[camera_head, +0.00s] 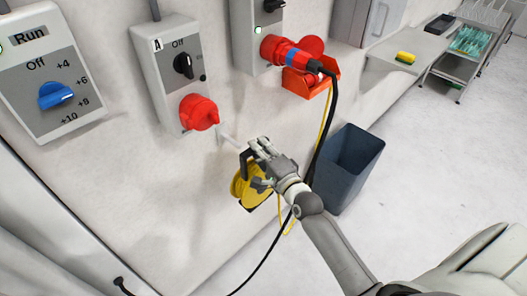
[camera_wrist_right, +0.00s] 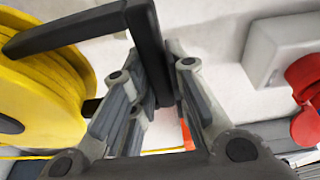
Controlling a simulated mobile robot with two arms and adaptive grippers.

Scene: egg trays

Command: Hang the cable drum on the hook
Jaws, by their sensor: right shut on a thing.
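The yellow cable drum (camera_head: 240,189) hangs by its black handle (camera_head: 246,166) close to the wall, below the switch box marked A. My right gripper (camera_head: 256,152) is shut on the handle. In the right wrist view the drum (camera_wrist_right: 45,105) fills the left side, and the handle (camera_wrist_right: 148,45) runs between the fingers. A pale hook (camera_head: 228,139) sticks out from the wall just up and left of the handle. Its end is very near the handle; I cannot tell whether they touch. My left gripper is not in view.
Switch boxes (camera_head: 172,62) with red sockets (camera_head: 199,112) are on the wall above. A dark bin (camera_head: 349,165) stands to the right. The floor beyond it is clear.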

